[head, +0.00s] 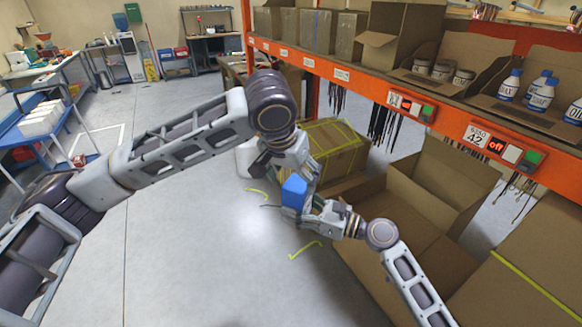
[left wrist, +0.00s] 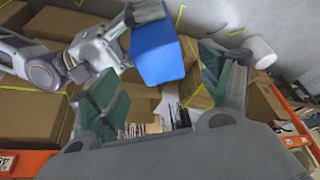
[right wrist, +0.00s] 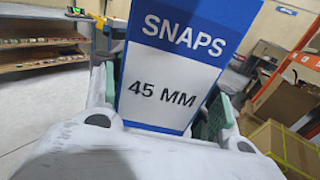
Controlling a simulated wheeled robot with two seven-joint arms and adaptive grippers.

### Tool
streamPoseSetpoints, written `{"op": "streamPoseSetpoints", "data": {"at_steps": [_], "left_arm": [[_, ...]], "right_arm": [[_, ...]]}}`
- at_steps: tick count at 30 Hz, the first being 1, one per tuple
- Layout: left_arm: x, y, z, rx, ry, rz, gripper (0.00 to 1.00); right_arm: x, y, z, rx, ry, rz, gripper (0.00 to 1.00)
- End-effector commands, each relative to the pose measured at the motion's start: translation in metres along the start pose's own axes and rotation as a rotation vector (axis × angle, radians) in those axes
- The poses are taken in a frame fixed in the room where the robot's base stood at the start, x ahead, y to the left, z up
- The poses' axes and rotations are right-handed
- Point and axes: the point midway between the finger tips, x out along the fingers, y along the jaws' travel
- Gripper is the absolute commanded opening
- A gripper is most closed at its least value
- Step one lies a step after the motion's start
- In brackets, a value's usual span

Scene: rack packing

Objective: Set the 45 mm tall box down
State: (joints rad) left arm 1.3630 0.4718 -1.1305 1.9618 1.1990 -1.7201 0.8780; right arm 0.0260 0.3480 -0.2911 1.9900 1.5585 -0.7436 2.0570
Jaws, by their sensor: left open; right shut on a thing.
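The 45 mm box (head: 294,190) is blue, with a white label panel reading "SNAPS 45 MM" in the right wrist view (right wrist: 175,70). My right gripper (head: 304,205) is shut on it and holds it up in the air, with a finger at each side. My left gripper (head: 272,163) is open and empty, just above and beside the box. In the left wrist view, the box (left wrist: 158,52) shows beyond my left gripper's spread fingers (left wrist: 165,75), with the right gripper (left wrist: 112,48) reaching it from the left. I cannot tell whether the left fingers touch it.
An open cardboard carton (head: 405,205) stands right of the grippers. A closed carton with yellow tape (head: 335,150) stands behind them. The orange rack (head: 360,88) holds cartons, jars and blue-labelled bottles. Clear grey floor (head: 190,240) lies to the left, with yellow marks.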

Motion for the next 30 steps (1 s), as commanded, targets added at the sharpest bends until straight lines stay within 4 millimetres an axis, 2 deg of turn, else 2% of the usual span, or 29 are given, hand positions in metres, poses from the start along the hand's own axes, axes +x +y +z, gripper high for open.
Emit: {"op": "streamPoseSetpoints", "data": {"at_steps": [9,15,21,30], "left_arm": [[0.039,0.0,0.0,-0.001,-0.001,0.001,0.79],[0.056,0.0,0.0,-0.001,0.0,0.0,0.79],[0.064,0.0,0.0,0.0,0.001,0.001,0.79],[0.065,0.0,0.0,0.0,0.0,0.001,0.77]], "right_arm": [[0.0,0.0,0.001,-0.001,-0.002,0.0,0.25],[0.0,0.0,0.001,-0.001,-0.002,0.0,0.25],[0.0,0.0,0.001,-0.001,-0.002,0.0,0.25],[0.0,0.0,0.001,-0.001,-0.002,0.0,0.25]]}}
